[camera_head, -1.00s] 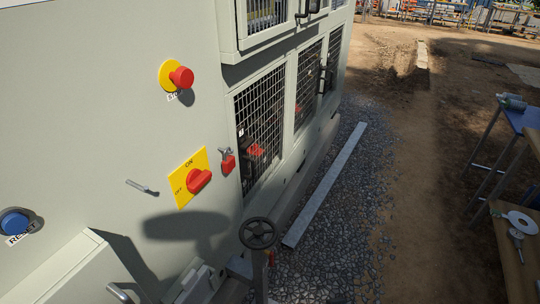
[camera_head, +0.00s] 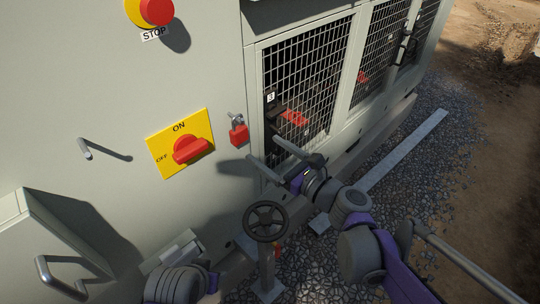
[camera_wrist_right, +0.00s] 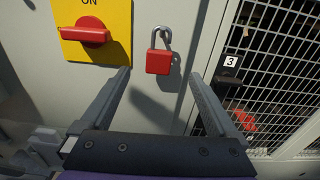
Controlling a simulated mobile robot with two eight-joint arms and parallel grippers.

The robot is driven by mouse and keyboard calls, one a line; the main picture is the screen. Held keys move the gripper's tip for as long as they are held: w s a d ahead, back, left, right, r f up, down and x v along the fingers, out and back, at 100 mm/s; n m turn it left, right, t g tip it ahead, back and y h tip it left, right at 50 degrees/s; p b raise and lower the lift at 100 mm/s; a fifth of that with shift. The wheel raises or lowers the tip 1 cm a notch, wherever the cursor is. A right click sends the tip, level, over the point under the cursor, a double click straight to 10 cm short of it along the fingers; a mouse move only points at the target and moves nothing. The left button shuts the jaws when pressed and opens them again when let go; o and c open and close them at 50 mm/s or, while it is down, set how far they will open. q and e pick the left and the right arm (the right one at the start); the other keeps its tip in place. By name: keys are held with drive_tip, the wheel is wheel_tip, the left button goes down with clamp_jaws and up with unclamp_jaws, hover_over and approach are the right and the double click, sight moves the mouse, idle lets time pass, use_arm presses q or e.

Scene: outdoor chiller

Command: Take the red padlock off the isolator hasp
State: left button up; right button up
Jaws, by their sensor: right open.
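The red padlock (camera_head: 239,136) hangs upright on the grey cabinet wall, just right of the yellow isolator plate (camera_head: 163,155) with its red rotary handle (camera_head: 189,149). A small metal hasp (camera_head: 235,119) shows at the padlock's shackle. My right gripper (camera_head: 263,149) is open and empty, its fingers pointing at the wall just below and right of the padlock. In the right wrist view, the padlock (camera_wrist_right: 158,61) appears between the two fingertips (camera_wrist_right: 160,73), with a gap on each side; its shackle is in full view. My left gripper is out of view.
A handwheel (camera_head: 266,221) on a post stands below the right gripper. Mesh panels (camera_head: 304,85) are to the right of the padlock. A red STOP button (camera_head: 157,11) is above, and a metal bracket (camera_head: 84,149) sticks out at left.

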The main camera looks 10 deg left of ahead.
sight(241, 132)
drive_tip(key=x, duration=1.1)
drive_tip(key=shift+r, duration=0.25)
drive_tip(key=shift+s, duration=0.1)
clamp_jaws()
idle(0.3)
